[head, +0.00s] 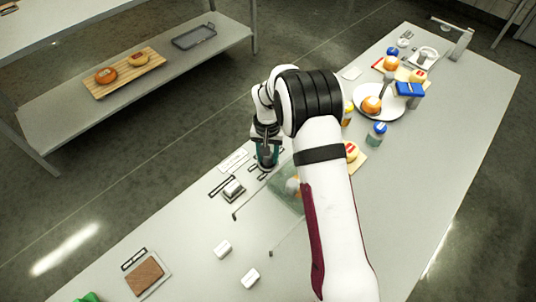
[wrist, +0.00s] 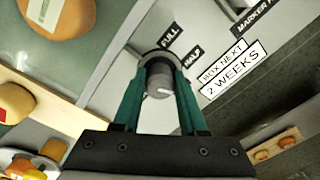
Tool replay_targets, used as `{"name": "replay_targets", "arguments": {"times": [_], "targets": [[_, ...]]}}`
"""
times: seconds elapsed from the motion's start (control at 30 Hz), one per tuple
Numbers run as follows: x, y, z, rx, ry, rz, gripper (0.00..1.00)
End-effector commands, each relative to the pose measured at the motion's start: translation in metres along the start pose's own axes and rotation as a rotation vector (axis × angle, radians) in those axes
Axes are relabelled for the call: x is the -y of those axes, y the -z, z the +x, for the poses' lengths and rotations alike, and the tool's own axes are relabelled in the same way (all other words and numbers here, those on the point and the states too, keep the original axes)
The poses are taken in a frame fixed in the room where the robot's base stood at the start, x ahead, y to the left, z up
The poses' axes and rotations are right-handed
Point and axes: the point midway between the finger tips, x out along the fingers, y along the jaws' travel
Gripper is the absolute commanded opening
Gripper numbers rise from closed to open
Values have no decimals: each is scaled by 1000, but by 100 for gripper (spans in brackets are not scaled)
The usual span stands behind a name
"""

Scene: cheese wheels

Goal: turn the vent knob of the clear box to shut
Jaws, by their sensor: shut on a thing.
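The vent knob (wrist: 160,80) is a grey round dial with a small white mark, in the middle of the wrist view. My gripper (wrist: 159,86) has its teal fingers on both sides of the knob and is shut on it. The labels FULL (wrist: 171,35) and HALF (wrist: 192,58) show beside the knob; I see no shut label. In the head view my gripper (head: 267,163) is low at the table, and the knob is hidden there. The clear box (head: 286,198) is partly behind my arm, with an orange cheese wheel (wrist: 58,14) inside.
A white card reading 2 WEEKS (wrist: 233,73) lies by the knob. A small block (head: 233,189) and two white blocks (head: 222,249) (head: 250,278) lie nearer. A jar (head: 376,134) and plate (head: 391,108) stand right of my arm. The table's front right is clear.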

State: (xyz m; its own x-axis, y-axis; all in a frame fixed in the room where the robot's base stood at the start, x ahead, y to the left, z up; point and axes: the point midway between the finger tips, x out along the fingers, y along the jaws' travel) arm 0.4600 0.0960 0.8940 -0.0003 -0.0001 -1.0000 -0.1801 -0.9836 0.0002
Motion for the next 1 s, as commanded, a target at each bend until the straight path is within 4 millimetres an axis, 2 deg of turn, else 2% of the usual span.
{"name": "replay_targets", "arguments": {"times": [0.2, 0.5, 1.0], "targets": [[0, 0, -1, 0, 0, 177, 0], [1, 0, -1, 1, 0, 346, 0], [1, 0, -1, 1, 0, 427, 0]]}}
